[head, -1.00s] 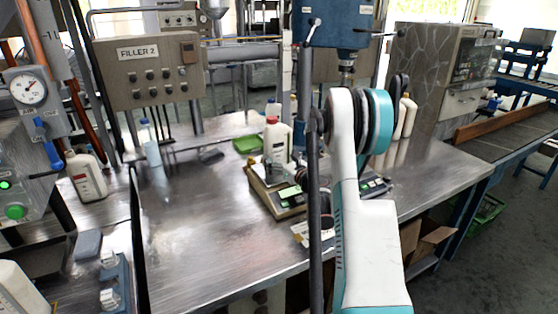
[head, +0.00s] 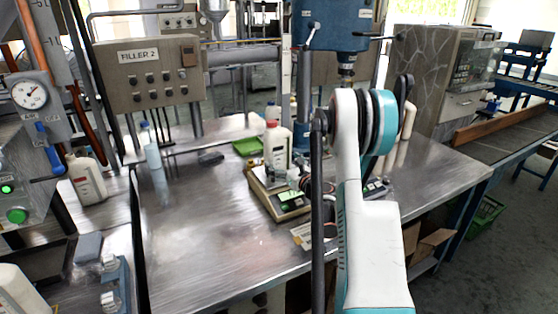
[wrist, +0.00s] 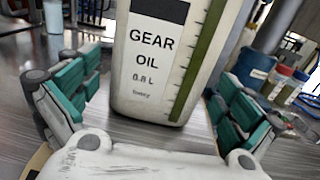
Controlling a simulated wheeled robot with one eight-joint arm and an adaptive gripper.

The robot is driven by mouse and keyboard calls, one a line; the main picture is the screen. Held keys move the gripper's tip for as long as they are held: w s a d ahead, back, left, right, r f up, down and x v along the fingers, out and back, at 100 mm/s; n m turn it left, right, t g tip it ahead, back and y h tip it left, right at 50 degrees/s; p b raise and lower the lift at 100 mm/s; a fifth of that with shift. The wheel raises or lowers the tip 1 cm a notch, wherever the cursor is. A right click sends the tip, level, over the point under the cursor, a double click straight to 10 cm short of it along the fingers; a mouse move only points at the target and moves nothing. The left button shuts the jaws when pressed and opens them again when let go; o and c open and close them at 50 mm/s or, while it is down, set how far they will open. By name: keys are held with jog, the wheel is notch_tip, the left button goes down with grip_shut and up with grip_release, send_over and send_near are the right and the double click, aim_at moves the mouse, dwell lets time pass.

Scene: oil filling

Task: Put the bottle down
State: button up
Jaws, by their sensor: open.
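A pale bottle labelled GEAR OIL (wrist: 152,65) stands upright in the wrist view, its base on the grey metal surface. My gripper (wrist: 155,105) is open, with one teal-padded finger on each side of the bottle and a visible gap to it on both sides. The bottle's top is cut off in the wrist view. In the head view a white bottle with a red cap (head: 277,147) stands upright by the scale (head: 289,208); it looks like the same one. My arm hides much of the gripper in the head view.
The metal table (head: 210,230) is clear at front left. A green tray (head: 247,146) and a blue-capped bottle (head: 151,150) stand farther back. A blue container (wrist: 252,68) and small jars (wrist: 275,82) lie to the right of the bottle.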

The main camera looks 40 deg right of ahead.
jog(key=s, duration=0.3)
jog(key=s+a, duration=0.1)
jog(key=s, duration=0.5)
jog(key=shift+s+a+p, duration=0.2)
jog(key=shift+a+p, duration=0.1)
jog(key=shift+p, duration=0.05)
